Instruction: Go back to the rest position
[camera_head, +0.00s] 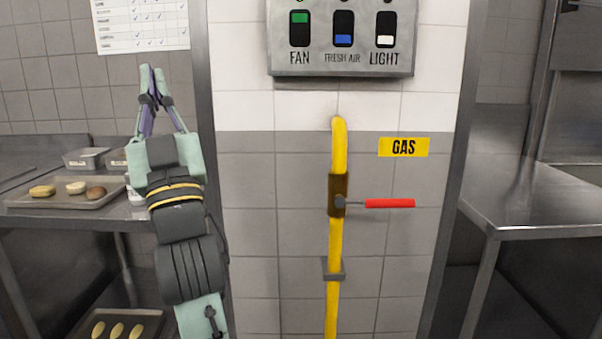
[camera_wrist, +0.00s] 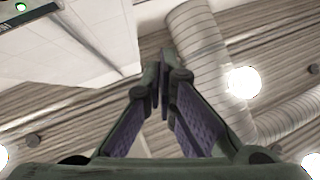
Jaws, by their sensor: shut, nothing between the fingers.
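My gripper (camera_head: 150,72) points upward at the left of the head view, in front of the tiled wall and left of the switch panel. Its fingers meet at the tips, with nothing between them. In the wrist view my gripper (camera_wrist: 162,60) also shows its two purple-padded fingers together, against the ceiling. It is apart from the panel and the gas pipe.
A switch panel (camera_head: 341,67) with FAN, FRESH AIR and LIGHT switches is on the wall. Below it runs a yellow gas pipe (camera_head: 335,240) with a red valve handle (camera_head: 390,203), lying horizontal. A tray (camera_head: 20,201) of food is on the left counter. A steel table (camera_head: 540,215) stands right.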

